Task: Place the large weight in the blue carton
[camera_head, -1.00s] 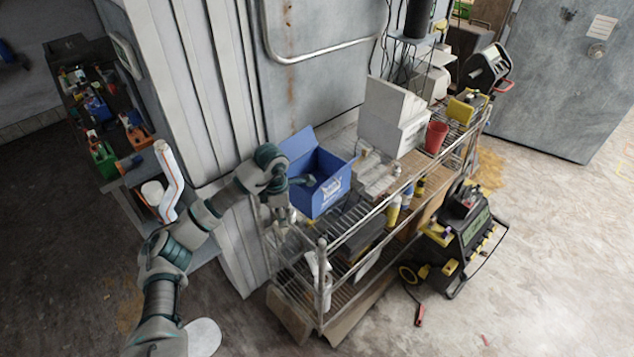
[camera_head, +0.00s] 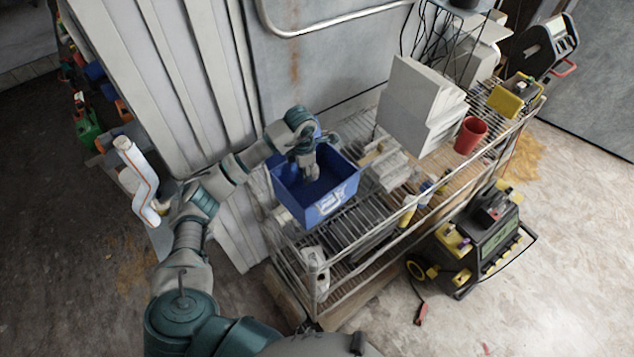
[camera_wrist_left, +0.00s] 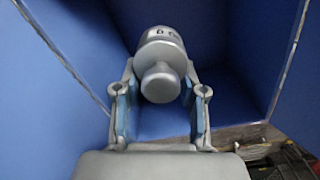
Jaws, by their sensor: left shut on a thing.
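The blue carton (camera_head: 330,203) stands open on the top shelf of the wire rack, with a white mark on its front. My left gripper (camera_head: 310,172) reaches down into the carton's opening from above. In the left wrist view the gripper (camera_wrist_left: 160,105) is shut on the large weight (camera_wrist_left: 162,50), a silver-grey metal cylinder with a knob and dark markings. Blue carton walls (camera_wrist_left: 235,40) surround the weight in that view. I cannot tell whether the weight touches the carton floor. In the head view the weight is hidden by the gripper. My right gripper is not in view.
The wire rack (camera_head: 345,262) also holds white boxes (camera_head: 415,105), a red cup (camera_head: 470,135) and small bottles. A black and yellow machine (camera_head: 475,245) stands on the floor at the right. A ribbed wall panel (camera_head: 190,90) is close behind my left arm.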

